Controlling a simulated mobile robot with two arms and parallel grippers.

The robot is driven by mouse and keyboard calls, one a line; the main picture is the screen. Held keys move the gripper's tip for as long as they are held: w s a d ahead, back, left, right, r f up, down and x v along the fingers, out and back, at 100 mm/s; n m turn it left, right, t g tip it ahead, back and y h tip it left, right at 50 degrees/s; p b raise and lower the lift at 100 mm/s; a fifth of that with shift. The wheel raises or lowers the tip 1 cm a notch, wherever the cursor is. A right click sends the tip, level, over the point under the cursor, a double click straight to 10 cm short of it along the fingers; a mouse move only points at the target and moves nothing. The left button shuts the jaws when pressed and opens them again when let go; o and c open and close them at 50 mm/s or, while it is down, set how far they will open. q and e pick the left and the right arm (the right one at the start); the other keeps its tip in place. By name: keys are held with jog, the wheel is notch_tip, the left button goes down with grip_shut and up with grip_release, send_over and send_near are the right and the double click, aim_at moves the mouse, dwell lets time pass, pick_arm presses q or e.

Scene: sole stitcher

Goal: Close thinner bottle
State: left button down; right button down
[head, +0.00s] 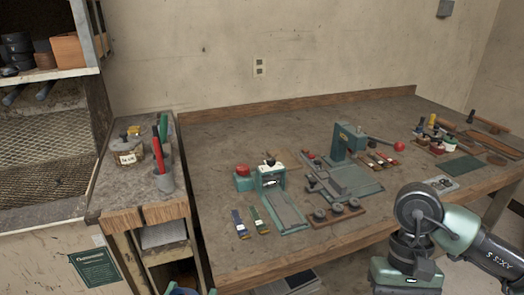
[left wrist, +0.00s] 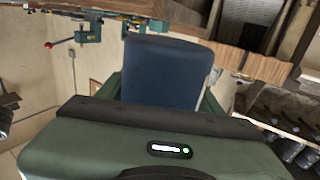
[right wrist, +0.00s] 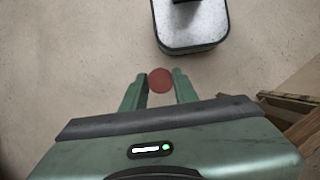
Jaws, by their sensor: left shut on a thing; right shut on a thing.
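A blue, block-shaped body, seemingly the thinner bottle (left wrist: 165,72), sits between the green fingers of my left gripper (left wrist: 163,95) in the left wrist view. The gripper is shut on it. A small round red cap (right wrist: 161,80) is between the fingertips of my right gripper (right wrist: 158,92) in the right wrist view, and that gripper is shut on it. The cap and the bottle are apart. In the head view only a sliver of my left gripper (head: 183,290) shows at the bottom edge. The bottle's mouth is not visible.
A workbench (head: 225,130) holds a green press (head: 350,140), a green fixture (head: 275,190) and several small tools. A side cabinet (head: 120,205) at left carries a labelled jar (head: 128,157) and a grey cup (head: 164,182) with red and green sticks.

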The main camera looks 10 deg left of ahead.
pick_arm(q)
jog(key=w+d+m+g+h, duration=0.2)
jog(key=w+d+m+h, duration=0.1)
jog(key=d, duration=0.4)
jog(key=w+d+r+m+g+h, duration=0.1)
jog(key=w+d+m+g+h, duration=0.1)
jog(key=d+m+h, duration=0.3)
jog(key=shift+w+d+h, duration=0.5)
jog(key=shift+d+h, duration=0.5)
jog(key=shift+h, duration=0.8)
pick_arm(e)
jog(key=w+a+r+m+t+y, duration=0.1)
jog(key=w+a+r+m, duration=0.1)
jog(key=a+r+m, duration=0.3)
jog(key=w+a+r+m+t+y, duration=0.1)
jog(key=a+r+m, duration=0.4)
jog(key=a+r, duration=0.7)
jog(key=w+a+y, duration=0.1)
jog(key=a, duration=0.7)
jog(key=shift+w+a+m+y, duration=0.15)
jog(key=shift+a+m+y, duration=0.05)
jog(key=shift+m+y, duration=0.1)
jog(key=shift+f, duration=2)
